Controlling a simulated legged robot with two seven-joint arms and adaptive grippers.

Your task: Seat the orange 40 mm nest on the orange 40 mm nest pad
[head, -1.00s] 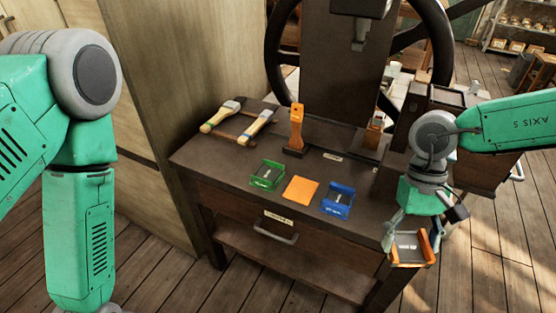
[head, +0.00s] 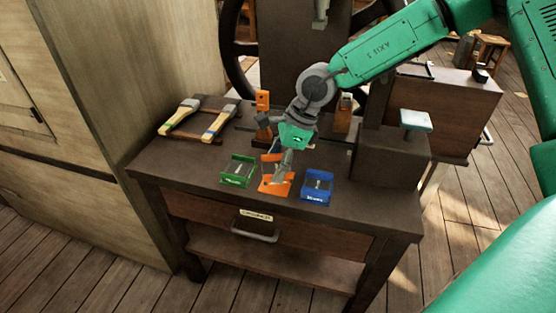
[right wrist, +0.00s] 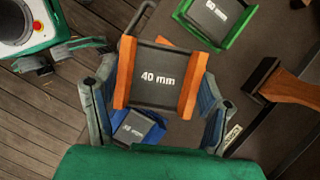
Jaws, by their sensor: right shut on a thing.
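The orange 40 mm nest (right wrist: 160,78) has a dark floor marked "40 mm" and two orange side walls. My right gripper (right wrist: 155,95) is shut on it, with a finger at each side wall. In the head view my right gripper (head: 279,168) reaches down with the nest (head: 276,187) between the green nest and the blue nest, over the spot of the orange pad. A strip of the orange nest pad (right wrist: 164,41) shows past the nest's edge in the right wrist view; the rest is hidden. I cannot tell the gap between them.
The green nest (head: 238,170) stands close on the left and the blue nest (head: 317,187) close on the right. Orange upright tools (head: 262,110) stand behind. Brushes (head: 219,122) lie at the back left. The table's front strip is clear.

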